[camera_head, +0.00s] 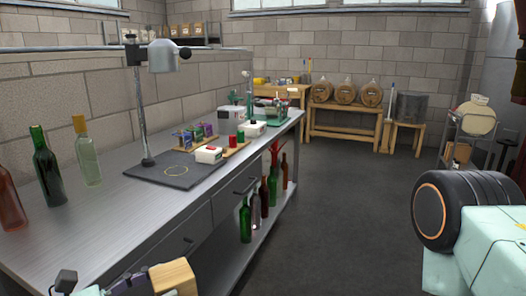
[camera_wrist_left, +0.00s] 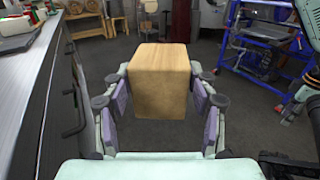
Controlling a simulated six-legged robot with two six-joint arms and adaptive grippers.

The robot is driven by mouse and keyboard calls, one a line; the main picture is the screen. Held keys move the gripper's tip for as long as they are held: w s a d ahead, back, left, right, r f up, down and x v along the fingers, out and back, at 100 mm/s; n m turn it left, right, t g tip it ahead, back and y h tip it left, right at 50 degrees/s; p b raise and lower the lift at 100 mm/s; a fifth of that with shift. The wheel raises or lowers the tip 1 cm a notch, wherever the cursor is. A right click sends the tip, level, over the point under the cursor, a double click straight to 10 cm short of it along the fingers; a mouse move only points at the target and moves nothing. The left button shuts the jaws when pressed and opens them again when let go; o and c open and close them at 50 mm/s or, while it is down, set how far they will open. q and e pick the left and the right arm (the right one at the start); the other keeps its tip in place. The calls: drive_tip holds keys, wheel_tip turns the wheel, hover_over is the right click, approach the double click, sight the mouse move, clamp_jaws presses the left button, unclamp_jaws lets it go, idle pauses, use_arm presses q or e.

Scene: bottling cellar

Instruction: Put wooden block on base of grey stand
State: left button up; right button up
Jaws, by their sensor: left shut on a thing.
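The wooden block (camera_head: 174,279) is light-coloured and box-shaped, at the bottom edge of the head view. My left gripper (camera_head: 135,283) is shut on it, in front of the bench's near edge. In the left wrist view, the block (camera_wrist_left: 160,80) sits between the two finger pads of the left gripper (camera_wrist_left: 160,98), over the floor. The grey stand (camera_head: 142,105) is on the bench, with a tall post and a lamp-like head. Its flat dark base (camera_head: 205,172) carries a thin yellow ring and is apart from the block. My right gripper is not in view.
Green (camera_head: 47,165), clear (camera_head: 87,152) and red (camera_head: 9,190) bottles stand on the bench left of the stand. Bottles stand on the lower shelf.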

use_arm(q)
drive_tip(key=f, duration=0.1)
drive_tip(key=s+f, duration=0.2)
drive_tip(key=f, duration=0.1)
drive_tip(key=shift+s+d, duration=0.1)
drive_tip(key=shift+d, duration=0.3)
